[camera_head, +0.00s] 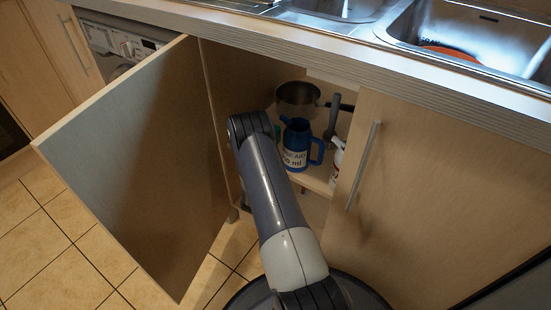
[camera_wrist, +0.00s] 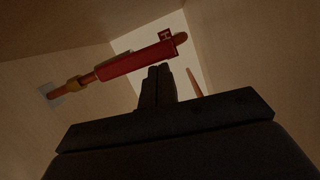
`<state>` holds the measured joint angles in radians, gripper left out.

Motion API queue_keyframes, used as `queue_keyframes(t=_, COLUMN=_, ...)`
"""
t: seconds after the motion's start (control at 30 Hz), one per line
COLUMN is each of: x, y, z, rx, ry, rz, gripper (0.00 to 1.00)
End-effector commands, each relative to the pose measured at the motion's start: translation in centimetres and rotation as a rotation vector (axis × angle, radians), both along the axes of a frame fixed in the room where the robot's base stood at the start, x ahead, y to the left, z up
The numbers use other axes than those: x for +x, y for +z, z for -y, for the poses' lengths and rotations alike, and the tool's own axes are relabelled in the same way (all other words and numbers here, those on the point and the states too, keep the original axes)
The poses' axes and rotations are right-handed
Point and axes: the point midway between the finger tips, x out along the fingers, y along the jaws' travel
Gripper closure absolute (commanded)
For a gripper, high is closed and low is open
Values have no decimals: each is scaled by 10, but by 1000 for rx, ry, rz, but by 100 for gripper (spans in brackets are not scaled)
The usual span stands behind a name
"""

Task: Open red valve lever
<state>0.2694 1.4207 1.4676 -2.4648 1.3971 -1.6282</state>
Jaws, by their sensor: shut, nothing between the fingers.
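The red valve lever (camera_wrist: 135,60) shows in the wrist view, lying slanted along a copper pipe with its right end higher. In the head view my arm reaches into the open sink cabinet; the lever and my gripper are not visible there.
The left cabinet door (camera_head: 135,170) stands wide open; the right door (camera_head: 430,200) is shut. Inside are a blue jug (camera_head: 297,140), a metal pot (camera_head: 298,97) and a white bottle (camera_head: 336,160). In the wrist view, another thin copper pipe (camera_wrist: 194,83) stands right of my fingers, near pale walls.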

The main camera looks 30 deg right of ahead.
Motion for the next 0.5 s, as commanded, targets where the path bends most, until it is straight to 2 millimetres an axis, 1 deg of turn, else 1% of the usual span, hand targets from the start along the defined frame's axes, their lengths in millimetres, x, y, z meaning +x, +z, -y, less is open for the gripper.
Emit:
queue_keyframes(t=0.3, x=-1, y=0, z=-2, rx=0, ry=1, rz=0, gripper=100)
queue_keyframes(t=0.37, x=-3, y=1, z=-5, rx=2, ry=1, rz=-1, gripper=100)
queue_keyframes(t=0.5, x=-16, y=1, z=-23, rx=1, ry=3, rz=-3, gripper=100)
